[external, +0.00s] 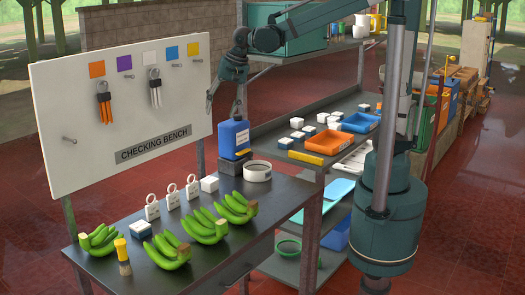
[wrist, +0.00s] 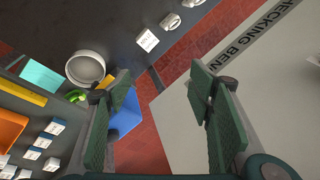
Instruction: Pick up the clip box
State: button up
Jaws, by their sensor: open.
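A small white box with dark print (wrist: 148,41) lies on the dark bench in the wrist view, beyond my fingertips. It seems to be the white box (external: 209,184) on the bench in the external view; the print is too small to read, so I cannot be sure it is the clip box. My gripper (external: 211,101) hangs above the back of the bench, close to the white board and well above the box. In the wrist view my gripper (wrist: 160,92) is open, with nothing between its fingers.
A blue jug (external: 234,137) stands near my gripper on a dark block. A grey round dish (external: 258,171), white tags (external: 172,197), green bananas (external: 206,227) and another box (external: 140,229) share the bench. The checking board (external: 120,85) rises behind.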

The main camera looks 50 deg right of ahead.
jog(key=w+a+f+m+g, duration=0.1)
jog(key=w+a+f, duration=0.1)
jog(key=a, duration=0.4)
jog(key=w+a+f+m, duration=0.2)
jog(key=a+f, duration=0.1)
jog(key=a, duration=0.2)
jog(key=m+g+h, duration=0.1)
jog(key=m+g, duration=0.2)
jog(key=m, duration=0.4)
send_over(140, 225)
jog(key=d, duration=0.1)
notch_tip(140, 225, down, 21)
jog(key=shift+r+b, duration=0.1)
jog(key=shift+b, duration=0.3)
jog(key=shift+s+a+f, duration=0.2)
jog(key=shift+a+f, duration=0.15)
jog(key=shift+f, duration=0.1)
jog(key=shift+f, duration=0.1)
jog(key=shift+f, duration=1.2)
jog(key=shift+f, duration=0.1)
jog(key=shift+w+a+f, duration=0.1)
jog(key=shift+f, duration=1.15)
jog(key=shift+a+f, duration=0.1)
jog(key=shift+f, duration=1.15)
